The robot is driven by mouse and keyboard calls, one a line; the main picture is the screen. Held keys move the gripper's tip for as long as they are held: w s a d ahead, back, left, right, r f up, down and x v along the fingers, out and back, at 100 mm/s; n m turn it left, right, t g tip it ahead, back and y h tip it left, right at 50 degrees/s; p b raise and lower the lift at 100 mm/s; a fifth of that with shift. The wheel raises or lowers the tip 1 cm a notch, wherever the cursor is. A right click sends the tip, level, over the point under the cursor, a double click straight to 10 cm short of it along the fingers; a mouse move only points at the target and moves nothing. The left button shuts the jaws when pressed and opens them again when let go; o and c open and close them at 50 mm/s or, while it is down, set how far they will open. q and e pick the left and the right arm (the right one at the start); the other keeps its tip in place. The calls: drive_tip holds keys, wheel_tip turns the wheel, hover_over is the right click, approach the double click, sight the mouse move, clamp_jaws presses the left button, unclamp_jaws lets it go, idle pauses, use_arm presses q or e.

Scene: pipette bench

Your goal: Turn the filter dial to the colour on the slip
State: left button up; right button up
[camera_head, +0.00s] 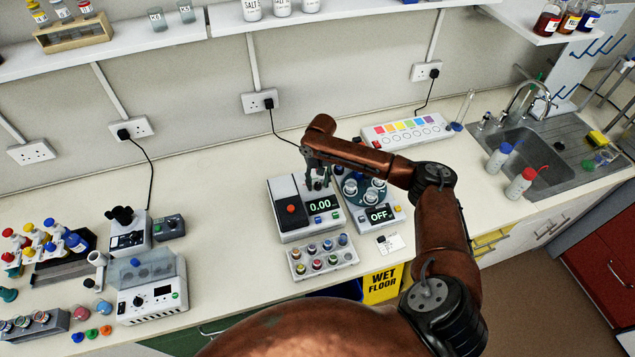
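My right gripper (318,178) hangs fingers down over a grey balance (290,232) whose display reads 0.00. Its fingers are small and dark here, and I cannot tell whether they are open or shut. My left gripper is not in view. A small white card (391,243) lies on the bench right of the balance; its marks are too small to read. No filter dial can be made out for sure. A white panel (408,131) at the back carries a row of coloured squares above round spots. A dark box with a small knob (169,227) stands beside the microscope (128,236).
A rack of coloured caps (322,257) lies in front. A white instrument (150,296) and bottles (40,240) fill the left. The sink (540,150) is at right.

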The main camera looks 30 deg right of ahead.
drive_tip(key=shift+s, duration=0.15)
drive_tip(key=shift+w+f, duration=0.1)
drive_tip(key=shift+w, duration=0.1)
drive_tip(key=shift+c, duration=0.8)
drive_tip(key=shift+s, duration=0.15)
drive_tip(key=c, duration=0.8)
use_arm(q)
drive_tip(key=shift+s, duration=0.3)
use_arm(e)
clamp_jaws()
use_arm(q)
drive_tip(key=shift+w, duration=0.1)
